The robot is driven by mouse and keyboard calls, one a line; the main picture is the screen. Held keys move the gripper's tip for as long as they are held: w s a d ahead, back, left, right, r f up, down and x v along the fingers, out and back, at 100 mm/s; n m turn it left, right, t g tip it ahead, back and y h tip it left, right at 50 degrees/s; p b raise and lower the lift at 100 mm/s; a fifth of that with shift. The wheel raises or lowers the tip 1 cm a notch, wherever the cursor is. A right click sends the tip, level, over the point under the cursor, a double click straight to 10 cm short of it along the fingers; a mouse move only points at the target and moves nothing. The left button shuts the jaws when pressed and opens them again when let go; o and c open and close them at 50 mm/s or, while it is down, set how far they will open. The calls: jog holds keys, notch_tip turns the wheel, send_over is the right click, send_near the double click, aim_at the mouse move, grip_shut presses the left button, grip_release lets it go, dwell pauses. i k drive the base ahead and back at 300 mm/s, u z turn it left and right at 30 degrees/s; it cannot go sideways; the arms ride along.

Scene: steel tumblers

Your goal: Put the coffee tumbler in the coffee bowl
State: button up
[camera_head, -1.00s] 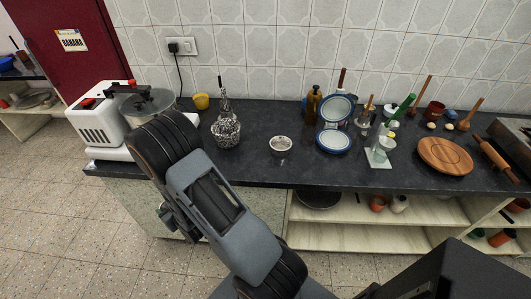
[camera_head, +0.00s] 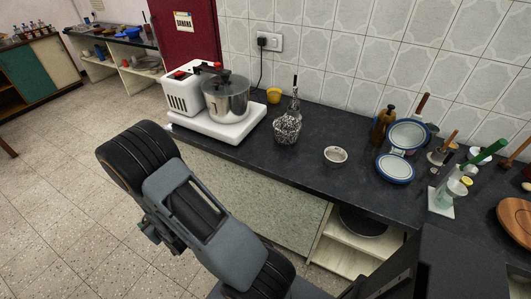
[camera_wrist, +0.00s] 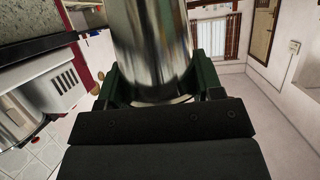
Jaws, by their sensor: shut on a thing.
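A shiny steel tumbler (camera_wrist: 150,35) is between the two dark green fingers of my gripper (camera_wrist: 158,82) in the wrist view. The gripper is shut on it. The tumbler's far end is cut off by the top edge of that view. In the head view my arm hides most of the gripper, and I cannot make out the tumbler there. A small round pale-rimmed bowl (camera_head: 335,156) stands on the dark counter (camera_head: 300,167), well to the right of my arm and apart from it. No label shows to tell whether it is the coffee bowl.
A white mixer with a steel pot (camera_head: 226,98) stands on the counter's left end. The counter around the bowl is clear.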

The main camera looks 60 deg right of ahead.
aim_at(334, 162)
jog(key=u, duration=0.2)
jog(key=k, duration=0.85)
jog(key=z, duration=0.45)
